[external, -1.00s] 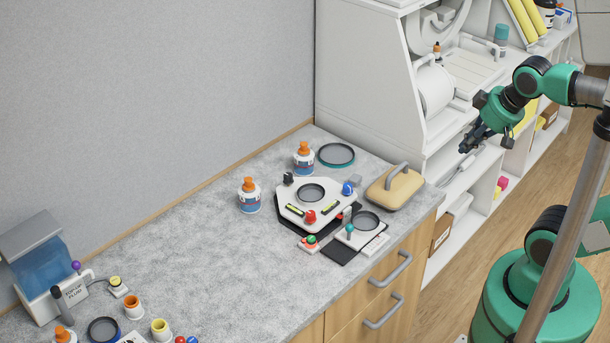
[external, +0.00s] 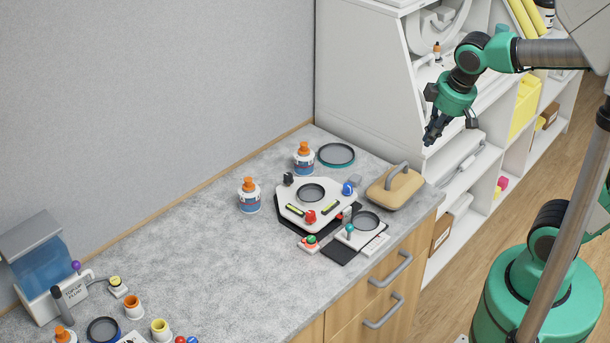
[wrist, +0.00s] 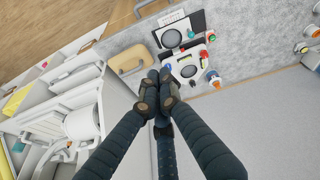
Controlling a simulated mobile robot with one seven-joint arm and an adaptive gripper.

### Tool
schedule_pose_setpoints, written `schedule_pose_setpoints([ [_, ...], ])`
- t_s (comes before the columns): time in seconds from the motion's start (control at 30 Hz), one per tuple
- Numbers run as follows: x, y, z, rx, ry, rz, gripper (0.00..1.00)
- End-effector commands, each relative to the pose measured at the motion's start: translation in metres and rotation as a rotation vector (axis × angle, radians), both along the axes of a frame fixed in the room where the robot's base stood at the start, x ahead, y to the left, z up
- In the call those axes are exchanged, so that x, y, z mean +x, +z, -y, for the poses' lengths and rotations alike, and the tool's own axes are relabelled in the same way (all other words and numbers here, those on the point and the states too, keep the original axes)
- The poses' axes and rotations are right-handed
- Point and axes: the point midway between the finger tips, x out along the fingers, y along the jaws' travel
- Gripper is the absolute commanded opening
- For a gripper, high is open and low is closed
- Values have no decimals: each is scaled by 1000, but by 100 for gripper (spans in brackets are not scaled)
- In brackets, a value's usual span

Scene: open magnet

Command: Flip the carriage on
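No part is clearly labelled as the carriage. A white angular plate (external: 290,203) lies on the bench with a dark round ring, two yellow-green levels, a red knob (external: 310,216) and a blue knob (external: 348,189). Beside it is a smaller white plate (external: 372,245) with a dark ring and a teal-knobbed lever (external: 349,230). A small white switch box (external: 309,243) with a green and red top sits in front. My gripper (external: 431,138) is in the air right of and above these; its fingers look together and empty. In the wrist view the fingertips (wrist: 158,88) overlap the area before the plate (wrist: 188,70).
A tan block with a grey handle (external: 395,188) stands right of the plates. Two orange-capped bottles (external: 249,196) (external: 304,158) and a teal-rimmed ring (external: 336,155) are behind. A white shelf unit (external: 372,80) rises at the back right. The middle bench is clear.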

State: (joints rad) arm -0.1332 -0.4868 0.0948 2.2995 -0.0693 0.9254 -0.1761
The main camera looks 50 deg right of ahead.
Motion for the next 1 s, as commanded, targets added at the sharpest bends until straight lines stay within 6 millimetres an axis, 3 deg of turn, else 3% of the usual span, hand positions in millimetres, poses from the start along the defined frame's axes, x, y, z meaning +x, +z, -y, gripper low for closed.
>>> schedule_pose_setpoints([
  [0.47,85,-37,-61,-138,328,-175,0],
  [0.77,128,-80,-108,-222,540,-279,0],
  [1.0,154,-125,-149,-287,711,-365,0],
])
